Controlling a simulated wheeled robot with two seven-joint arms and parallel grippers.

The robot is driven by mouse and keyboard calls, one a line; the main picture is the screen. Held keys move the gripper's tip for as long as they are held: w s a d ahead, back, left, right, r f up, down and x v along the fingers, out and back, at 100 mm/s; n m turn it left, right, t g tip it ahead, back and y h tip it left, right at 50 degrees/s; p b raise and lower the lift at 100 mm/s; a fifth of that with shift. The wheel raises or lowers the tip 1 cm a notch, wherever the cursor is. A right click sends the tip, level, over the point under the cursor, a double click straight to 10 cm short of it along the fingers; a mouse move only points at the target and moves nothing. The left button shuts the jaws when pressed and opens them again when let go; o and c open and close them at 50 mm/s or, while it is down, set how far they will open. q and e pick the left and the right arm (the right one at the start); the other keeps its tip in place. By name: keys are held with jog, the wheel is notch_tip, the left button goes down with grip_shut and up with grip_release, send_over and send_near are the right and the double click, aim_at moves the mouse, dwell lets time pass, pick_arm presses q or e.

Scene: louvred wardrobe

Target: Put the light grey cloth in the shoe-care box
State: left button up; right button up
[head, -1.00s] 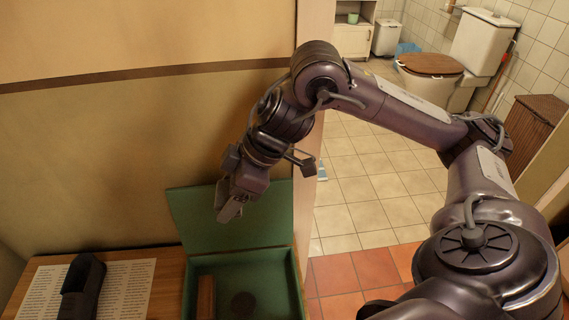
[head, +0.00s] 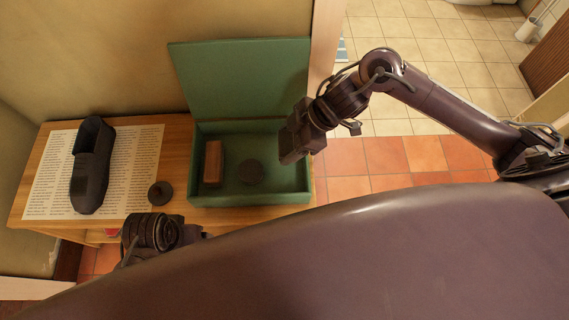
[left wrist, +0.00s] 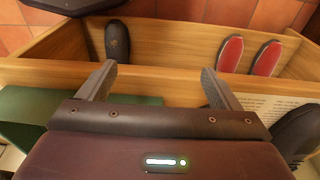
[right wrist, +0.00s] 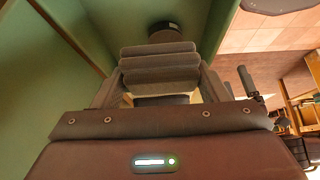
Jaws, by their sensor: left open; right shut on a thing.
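My right gripper (head: 290,158) is over the right part of the open green shoe-care box (head: 222,197). In the right wrist view it is shut on a folded grey cloth (right wrist: 160,65), which hangs in layers between the fingers, with green box walls around it. In the head view the cloth is hidden or too dark to make out. A brown wooden block (head: 213,162) and a dark round tin (head: 250,172) lie in the box. My left gripper (left wrist: 158,80) is open and empty above a wooden drawer's edge.
A dark shoe (head: 92,170) lies on a printed sheet (head: 135,160) left of the box, near a small dark round item (head: 160,193). The open drawer (left wrist: 170,42) holds a dark shoe (left wrist: 117,42) and red-soled shoes (left wrist: 230,52). The box lid (head: 240,78) stands raised at the back.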

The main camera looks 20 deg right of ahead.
jog(key=b, duration=0.2)
send_over(280, 169)
jog(key=d, duration=0.2)
jog(key=f, duration=0.6)
jog(key=shift+s+f, duration=0.25)
jog(key=shift+s, duration=0.1)
jog(key=shift+f, duration=0.55)
notch_tip(280, 169, down, 4)
jog(key=shift+r+b, duration=0.15)
jog(key=shift+b, duration=0.5)
pick_arm(q)
jog(key=d+t, duration=0.1)
jog(key=w+d+f+t+h, duration=0.1)
jog(key=d, duration=0.1)
jog(key=w+d+m, duration=0.1)
jog(key=shift+w+d+f+t+h, duration=0.1)
jog(key=shift+d+f+t+h, duration=0.1)
jog(key=shift+d+t+h, duration=0.15)
pick_arm(e)
jog(key=shift+f, duration=0.25)
jog(key=shift+f, duration=0.2)
jog(key=o, duration=0.9)
jog(key=shift+r, duration=0.1)
